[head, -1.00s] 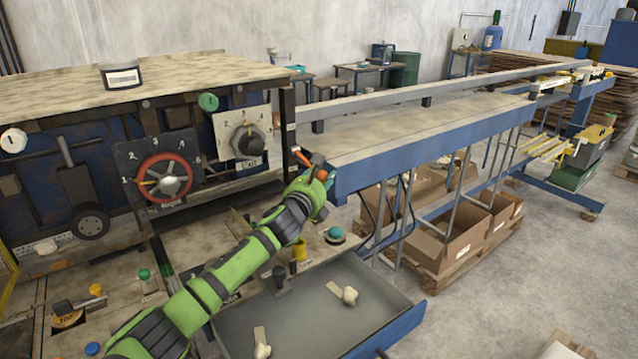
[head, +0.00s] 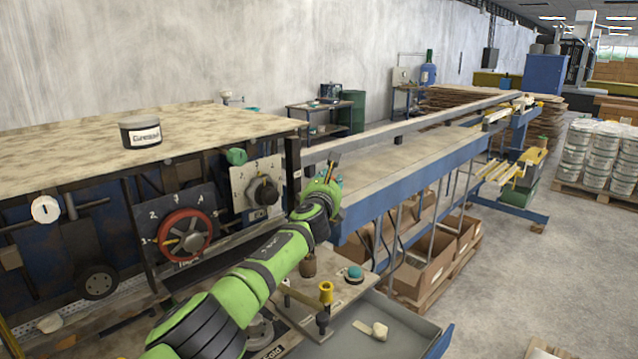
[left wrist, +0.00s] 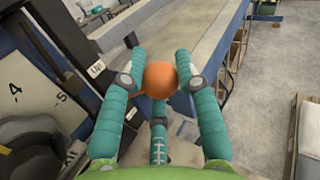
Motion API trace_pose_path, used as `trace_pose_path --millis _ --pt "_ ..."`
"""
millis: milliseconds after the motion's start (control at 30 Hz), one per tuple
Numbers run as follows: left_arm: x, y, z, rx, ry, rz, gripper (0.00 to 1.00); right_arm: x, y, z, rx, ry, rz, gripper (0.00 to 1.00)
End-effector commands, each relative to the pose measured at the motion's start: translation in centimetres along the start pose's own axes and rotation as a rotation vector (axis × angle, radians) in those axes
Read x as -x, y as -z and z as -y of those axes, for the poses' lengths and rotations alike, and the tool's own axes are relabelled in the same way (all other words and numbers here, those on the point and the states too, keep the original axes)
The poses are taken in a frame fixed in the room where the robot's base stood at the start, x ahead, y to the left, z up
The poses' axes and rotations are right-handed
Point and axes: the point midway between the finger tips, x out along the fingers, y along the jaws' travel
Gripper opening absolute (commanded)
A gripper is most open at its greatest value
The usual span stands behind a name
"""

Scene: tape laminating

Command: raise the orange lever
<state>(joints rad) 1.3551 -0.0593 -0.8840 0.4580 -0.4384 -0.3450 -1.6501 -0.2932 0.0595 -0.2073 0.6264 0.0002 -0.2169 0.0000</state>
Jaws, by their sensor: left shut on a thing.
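The orange lever shows as a round orange knob (left wrist: 160,78) in the left wrist view. Its shaft is mostly hidden behind the knob and fingers. My left gripper (left wrist: 158,88) has its teal fingers shut around the knob, one on each side and one below. In the head view my left gripper (head: 330,178) is at the near end of the conveyor, right of the machine's dark corner post; the knob is hard to make out there. A white "Up" label (left wrist: 97,71) is on the post left of the knob. My right gripper is out of view.
The machine front with its red handwheel (head: 185,236) and a dark dial (head: 263,191) stands left of the gripper. The conveyor's blue side beam (head: 420,180) runs away to the right. A grey tray (head: 395,333) and a yellow-topped handle (head: 326,291) lie below the arm.

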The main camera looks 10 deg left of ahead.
Motion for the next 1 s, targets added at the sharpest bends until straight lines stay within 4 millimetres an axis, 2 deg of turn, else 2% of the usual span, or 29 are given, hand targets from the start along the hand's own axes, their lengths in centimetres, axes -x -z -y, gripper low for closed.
trace_pose_path --millis 33,133,233,767,800,867,900,1000 --pt "-0.1 -1.1 -0.6 0.015 -0.019 -0.011 0.00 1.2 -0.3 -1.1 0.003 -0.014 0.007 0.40" --pt "-0.2 -1.2 -0.6 0.044 -0.022 -0.033 0.00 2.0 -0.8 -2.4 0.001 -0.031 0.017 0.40" --pt "-0.3 -1.2 -0.7 0.066 -0.026 -0.048 0.00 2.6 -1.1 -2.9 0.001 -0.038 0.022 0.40" --pt "-0.4 -1.2 -0.7 0.093 -0.026 -0.061 0.00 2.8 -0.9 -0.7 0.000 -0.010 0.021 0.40" --pt "-0.4 -1.2 -0.7 0.094 -0.026 -0.060 0.35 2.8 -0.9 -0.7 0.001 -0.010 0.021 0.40" --pt "-0.4 -1.2 -0.7 0.093 -0.026 -0.060 0.59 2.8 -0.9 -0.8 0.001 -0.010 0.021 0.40" --pt "-0.4 -1.2 -0.7 0.093 -0.026 -0.060 0.62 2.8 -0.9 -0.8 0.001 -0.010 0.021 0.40" --pt "-0.3 -1.1 -0.6 0.092 -0.024 -0.061 0.62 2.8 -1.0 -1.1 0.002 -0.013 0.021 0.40"
